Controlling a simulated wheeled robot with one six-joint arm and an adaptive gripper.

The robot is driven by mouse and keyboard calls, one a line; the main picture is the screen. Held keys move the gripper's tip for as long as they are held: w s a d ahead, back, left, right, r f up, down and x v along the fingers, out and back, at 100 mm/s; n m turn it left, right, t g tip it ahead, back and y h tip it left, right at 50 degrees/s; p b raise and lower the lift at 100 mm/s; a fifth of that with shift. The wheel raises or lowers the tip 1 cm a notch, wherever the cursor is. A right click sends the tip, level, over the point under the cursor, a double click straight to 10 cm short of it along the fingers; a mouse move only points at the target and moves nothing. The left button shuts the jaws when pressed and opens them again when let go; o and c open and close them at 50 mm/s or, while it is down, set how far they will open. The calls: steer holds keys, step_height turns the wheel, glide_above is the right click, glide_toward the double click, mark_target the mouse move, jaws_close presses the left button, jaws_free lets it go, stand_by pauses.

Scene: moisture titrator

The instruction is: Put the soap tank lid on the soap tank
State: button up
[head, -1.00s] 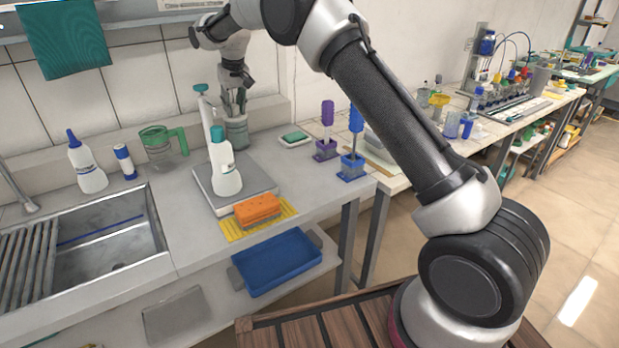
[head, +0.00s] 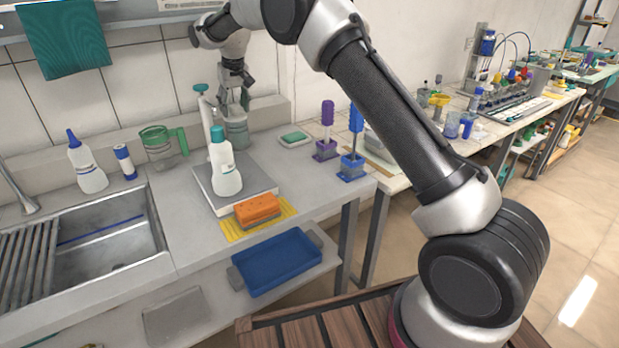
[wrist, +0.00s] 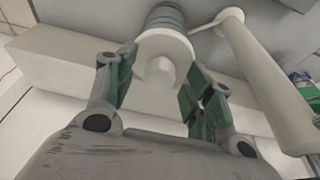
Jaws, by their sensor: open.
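The soap tank is a grey-green ribbed cylinder (head: 235,134) at the back of the counter, against the wall. Its ribbed side (wrist: 165,18) shows at the top of the wrist view. The soap tank lid (wrist: 165,60), a pale round disc with a blunt knob, appears seated on the tank's end. The seam is partly hidden, so I cannot tell how snugly it sits. My gripper (head: 233,106) is above the tank. In the wrist view, my gripper's (wrist: 160,92) green-padded fingers are apart, one on each side of the lid, with gaps beside the knob.
A pale dispenser column with a teal top (head: 204,112) stands close left of the tank. A teal-capped white bottle (head: 225,170) stands on a scale (head: 255,178) in front. A green-handled jug (head: 160,148) is to the left, a soap dish (head: 294,139) to the right.

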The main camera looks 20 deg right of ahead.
steer(key=v, duration=0.7)
steer(key=shift+r, duration=0.4)
stand_by(0.9)
steer(key=shift+s, duration=0.15)
steer(key=v, duration=1.1)
steer(key=s+d+f+g, duration=0.1)
steer(key=s+d+f, duration=0.1)
steer(key=s+f, duration=0.3)
steer(key=s+d+m, duration=0.1)
steer(key=s+d, duration=0.9)
steer(key=s, duration=0.4)
steer(key=s+d+f+m+t, duration=0.1)
steer(key=s+d, duration=0.9)
steer(key=s, duration=0.4)
steer(key=s+d+f+m+t+h, duration=0.1)
steer(key=s+d, duration=0.9)
steer(key=s, duration=0.5)
steer(key=shift+d+m, duration=0.25)
steer(key=shift+m, duration=0.05)
steer(key=shift+s, duration=0.1)
